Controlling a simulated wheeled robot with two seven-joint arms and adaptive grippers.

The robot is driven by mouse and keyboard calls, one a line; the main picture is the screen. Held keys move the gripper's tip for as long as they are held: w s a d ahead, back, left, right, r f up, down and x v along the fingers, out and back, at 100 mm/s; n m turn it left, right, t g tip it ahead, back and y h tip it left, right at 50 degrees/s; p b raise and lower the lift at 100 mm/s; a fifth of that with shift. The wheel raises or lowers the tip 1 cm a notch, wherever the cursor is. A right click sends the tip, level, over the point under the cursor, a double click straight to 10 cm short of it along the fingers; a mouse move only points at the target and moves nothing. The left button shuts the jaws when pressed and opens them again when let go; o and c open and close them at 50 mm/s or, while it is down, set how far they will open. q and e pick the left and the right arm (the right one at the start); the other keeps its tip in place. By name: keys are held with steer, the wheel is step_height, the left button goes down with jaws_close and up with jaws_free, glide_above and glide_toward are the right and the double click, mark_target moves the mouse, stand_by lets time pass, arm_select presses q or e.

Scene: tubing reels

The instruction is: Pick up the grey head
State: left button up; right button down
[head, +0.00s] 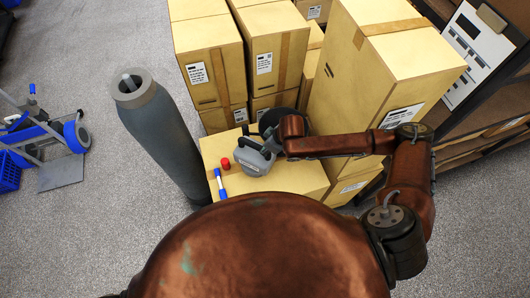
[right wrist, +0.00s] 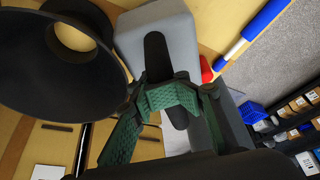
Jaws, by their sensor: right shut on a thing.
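The grey head (head: 254,161) is at the top of a low cardboard box in the head view, partly hidden by my right gripper. In the right wrist view its pale grey body (right wrist: 182,32) carries a dark bar-like handle. My right gripper (head: 274,147) reaches it from the right. In the right wrist view the green-padded fingers (right wrist: 173,97) are closed around the dark bar. I cannot tell whether the head still touches the box. My left gripper is not in view.
The low box (head: 295,180) also bears a red cap (head: 225,163) and a blue-and-white marker (head: 220,184). A black funnel-shaped thing (right wrist: 25,75) is close beside the gripper. A tall grey cylinder (head: 165,135) stands left.

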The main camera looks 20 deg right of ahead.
steer(key=shift+s+d+r, duration=0.1)
steer(key=shift+s+r, duration=0.3)
steer(key=shift+s, duration=0.1)
steer(key=s+r+p, duration=0.3)
steer(key=s+r, duration=0.4)
steer(key=s, duration=0.6)
steer(key=shift+d+p, duration=0.3)
steer(key=shift+p, duration=0.1)
steer(key=c, duration=0.6)
jaws_free()
steer(key=shift+o, duration=0.2)
steer(key=shift+w, duration=0.1)
